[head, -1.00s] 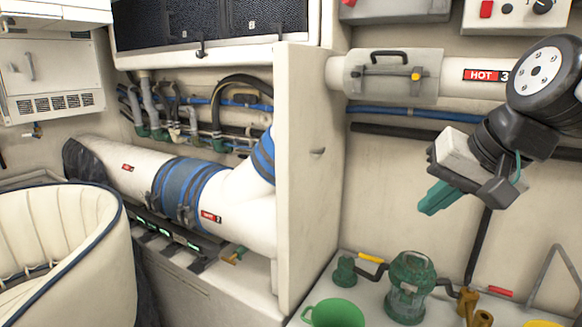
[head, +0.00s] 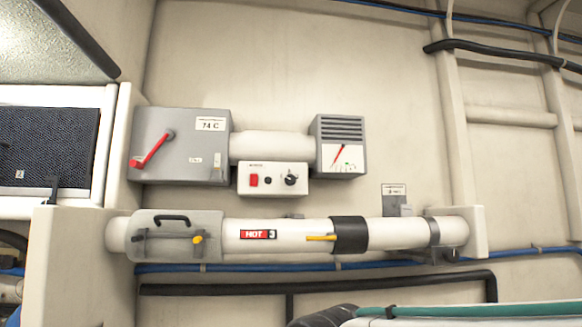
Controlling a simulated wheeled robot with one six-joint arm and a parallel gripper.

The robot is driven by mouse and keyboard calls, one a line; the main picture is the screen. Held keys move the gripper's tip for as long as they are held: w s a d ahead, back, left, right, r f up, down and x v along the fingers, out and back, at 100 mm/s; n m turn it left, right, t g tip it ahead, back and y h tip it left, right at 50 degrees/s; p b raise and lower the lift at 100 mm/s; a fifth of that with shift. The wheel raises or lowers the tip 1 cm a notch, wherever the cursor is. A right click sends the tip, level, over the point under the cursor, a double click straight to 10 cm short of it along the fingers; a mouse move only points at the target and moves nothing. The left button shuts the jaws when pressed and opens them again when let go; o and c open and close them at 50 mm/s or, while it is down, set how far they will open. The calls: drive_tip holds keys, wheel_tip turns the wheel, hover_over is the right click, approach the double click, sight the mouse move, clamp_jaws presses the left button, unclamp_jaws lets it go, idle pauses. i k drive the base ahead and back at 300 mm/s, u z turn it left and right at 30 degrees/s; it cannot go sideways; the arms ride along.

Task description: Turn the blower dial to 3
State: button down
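The blower dial (head: 290,179) is a small black knob on the right of a white control box (head: 272,169) on the wall, in the head view. A red rocker switch (head: 254,181) and a small black button (head: 268,181) sit to its left. The marks around the dial are too small to read, and I cannot tell which number it points to. My gripper is not in view, and nothing covers the dial.
A grey box (head: 180,172) with a red lever and a "74 C" label is left of the control box. A grey vented gauge box (head: 341,130) is at right. A white pipe (head: 290,246) labelled "HOT 3" runs below. The wall above is clear.

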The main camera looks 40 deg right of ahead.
sight(290, 180)
drive_tip(key=k, duration=1.25)
drive_tip(key=u, duration=0.6)
drive_tip(key=i, duration=1.55)
drive_tip(key=z, duration=0.55)
